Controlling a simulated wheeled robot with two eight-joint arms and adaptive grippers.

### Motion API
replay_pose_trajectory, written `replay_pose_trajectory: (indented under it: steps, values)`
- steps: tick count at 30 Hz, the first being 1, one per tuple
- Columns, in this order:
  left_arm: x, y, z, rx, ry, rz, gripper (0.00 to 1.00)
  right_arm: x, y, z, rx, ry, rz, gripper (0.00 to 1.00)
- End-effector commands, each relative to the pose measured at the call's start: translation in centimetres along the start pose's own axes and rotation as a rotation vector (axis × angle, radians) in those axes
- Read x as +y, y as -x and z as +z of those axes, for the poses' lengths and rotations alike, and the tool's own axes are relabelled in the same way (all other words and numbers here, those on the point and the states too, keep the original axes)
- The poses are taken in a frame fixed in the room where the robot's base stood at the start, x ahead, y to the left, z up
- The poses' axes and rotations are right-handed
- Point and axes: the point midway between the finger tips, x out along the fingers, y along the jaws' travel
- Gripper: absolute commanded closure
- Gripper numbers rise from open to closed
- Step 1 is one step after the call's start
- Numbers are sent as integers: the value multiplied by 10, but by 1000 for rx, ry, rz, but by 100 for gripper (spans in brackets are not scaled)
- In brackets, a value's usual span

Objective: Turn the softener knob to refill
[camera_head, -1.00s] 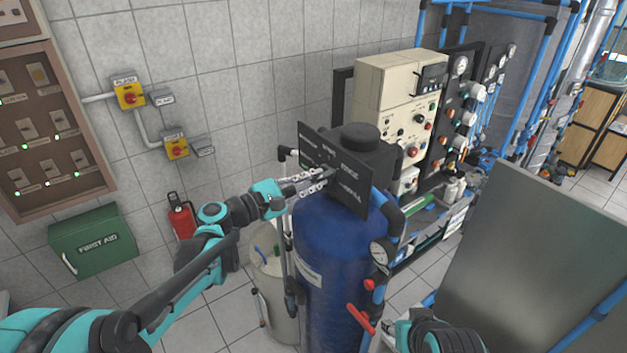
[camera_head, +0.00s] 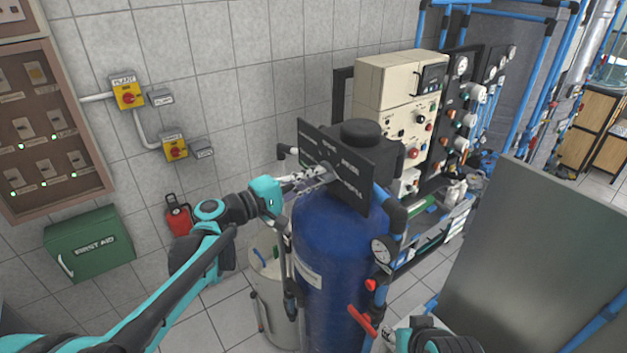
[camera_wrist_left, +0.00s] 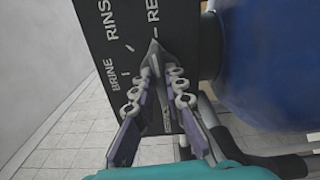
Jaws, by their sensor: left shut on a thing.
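The softener is a tall blue tank (camera_head: 335,265) with a black valve head (camera_head: 362,135) on top. A black panel (camera_head: 352,184) with white labels stands on its front. The grey pointed knob (camera_wrist_left: 153,50) sits on that panel in the left wrist view, its tip near the marks beside "RINS…" and "RE…"; both words are cut off or covered. My left gripper (camera_head: 322,172) is at the panel and shut on the knob. Its ringed fingers (camera_wrist_left: 163,78) lie either side of the knob and hide part of the lettering.
A pale cylindrical tank (camera_head: 268,300) stands left of the blue tank. A pressure gauge (camera_head: 383,249) and red-handled valve (camera_head: 362,320) are on its right. A grey metal panel (camera_head: 535,265) fills the right.

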Motion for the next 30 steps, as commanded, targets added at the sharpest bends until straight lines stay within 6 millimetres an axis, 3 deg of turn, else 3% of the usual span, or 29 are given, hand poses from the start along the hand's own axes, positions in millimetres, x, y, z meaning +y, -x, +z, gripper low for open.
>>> replay_pose_trajectory:
  steps: [9,23,24,26,30]
  values:
    - [-2,0,1,-2,-100,-3,100,0,-3,2,0,0,0,60]
    - [-2,0,1,-3,-113,-4,100,0,-3,2,0,0,0,60]
    - [-2,0,1,-3,-113,-4,80,0,-3,2,0,0,0,60]
    - [-2,0,1,-3,-112,-4,67,0,-3,2,0,0,0,60]
    - [-2,0,1,-2,-111,-3,67,0,-3,2,0,0,0,60]
